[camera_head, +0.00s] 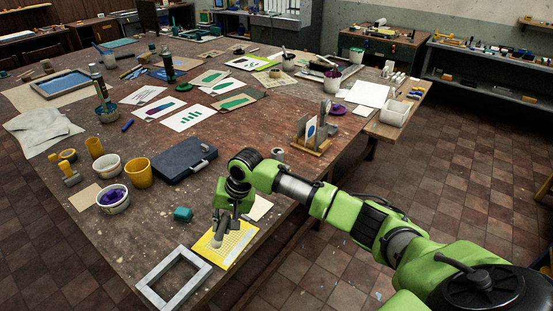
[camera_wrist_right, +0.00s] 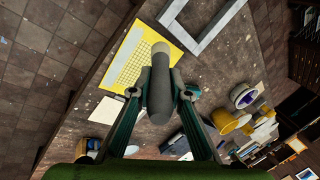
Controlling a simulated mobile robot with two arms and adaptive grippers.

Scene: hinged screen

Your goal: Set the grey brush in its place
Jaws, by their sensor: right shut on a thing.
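My right gripper (camera_head: 222,220) is shut on the grey brush (camera_wrist_right: 158,98), which also shows small in the head view (camera_head: 217,240). In the right wrist view the brush is a thick grey cylinder with a pale round end, between the two fingers. It is over the yellow gridded sheet (camera_head: 236,243) near the table's front edge; I cannot tell if its pale end touches the sheet. My left gripper is not in view.
A grey rectangular frame (camera_head: 149,288) lies in front of the yellow sheet. Bare table lies left of the block.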

